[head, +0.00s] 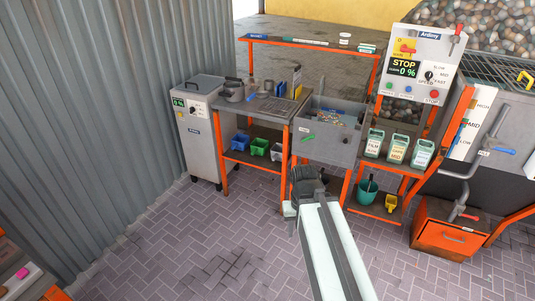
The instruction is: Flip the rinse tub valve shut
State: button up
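A grey open tub (343,153) is set in the orange-framed bench at the centre, with several small pieces inside. A small green lever (308,138) and a dark round knob show on its front. At the right edge, a grey tank (515,112) with level labels has a blue lever (504,151) and a pipe below it. I cannot tell for sure which of these is the rinse tub valve. My gripper (290,209) is low in front of the bench, apart from both levers. Its fingers are too small and dark to read.
A control panel (417,62) reads STOP, 0 %. Three labelled green containers (397,147) stand on the right shelf. A teal bucket (367,191) and orange box (450,228) are below. A grey cabinet (200,138) stands left. The brick floor in front is clear.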

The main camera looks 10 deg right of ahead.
aim_at(303, 139)
jog(key=z, duration=0.1)
jog(key=i, duration=0.9)
jog(key=u, duration=0.1)
